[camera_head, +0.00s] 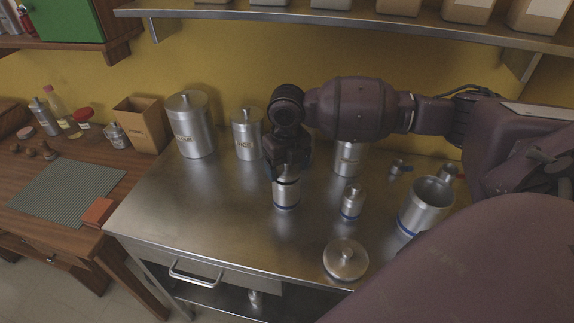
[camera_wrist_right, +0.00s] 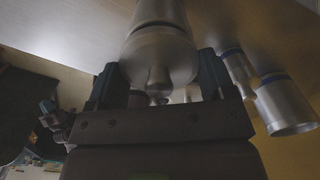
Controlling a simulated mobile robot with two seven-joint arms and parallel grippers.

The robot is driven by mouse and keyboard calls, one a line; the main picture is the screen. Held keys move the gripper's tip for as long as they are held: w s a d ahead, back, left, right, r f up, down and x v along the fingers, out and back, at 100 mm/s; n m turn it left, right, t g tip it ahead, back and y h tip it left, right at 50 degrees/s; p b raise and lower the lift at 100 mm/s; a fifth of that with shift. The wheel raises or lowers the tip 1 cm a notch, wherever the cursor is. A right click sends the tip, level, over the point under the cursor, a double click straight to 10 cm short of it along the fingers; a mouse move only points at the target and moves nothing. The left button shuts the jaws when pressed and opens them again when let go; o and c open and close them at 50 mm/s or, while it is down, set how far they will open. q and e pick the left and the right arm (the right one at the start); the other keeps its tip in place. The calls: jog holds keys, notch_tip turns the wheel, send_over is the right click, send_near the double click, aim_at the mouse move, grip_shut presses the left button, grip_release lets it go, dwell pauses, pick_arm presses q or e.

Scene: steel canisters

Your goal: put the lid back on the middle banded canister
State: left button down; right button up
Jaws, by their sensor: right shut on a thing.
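The middle banded canister (camera_head: 286,198), steel with a blue band near its base, stands upright on the steel table. My right gripper (camera_head: 286,168) is directly above it, pointing down. In the wrist view the right gripper (camera_wrist_right: 158,85) has its fingers on either side of a round steel lid (camera_wrist_right: 160,55) with a knob, shut on it. The lid is at the top of a steel canister body (camera_wrist_right: 158,12); I cannot tell whether it is fully seated. The gripper hides much of the lid in the head view. My left gripper is not in view.
A small lidded banded canister (camera_head: 352,202) and a large open banded canister (camera_head: 428,203) stand to the right. A large lid (camera_head: 345,260) lies near the front edge. Tall canisters (camera_head: 192,128) stand at the back left. The table's left front (camera_head: 190,215) is clear.

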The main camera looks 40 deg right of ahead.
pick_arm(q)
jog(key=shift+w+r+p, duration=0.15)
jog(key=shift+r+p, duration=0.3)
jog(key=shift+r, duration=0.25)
pick_arm(e)
jog(key=shift+f, duration=0.15)
dwell(0.7)
dwell(0.4)
jog(key=o, duration=0.9)
jog(key=shift+c, duration=0.2)
jog(key=shift+r+p, duration=1.3)
jog(key=shift+r, duration=0.35)
jog(key=shift+r+p, duration=1.75)
jog(key=shift+r, duration=0.15)
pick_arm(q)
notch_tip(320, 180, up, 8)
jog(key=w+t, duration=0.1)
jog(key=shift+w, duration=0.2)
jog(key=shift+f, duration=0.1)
pick_arm(e)
grip_shut()
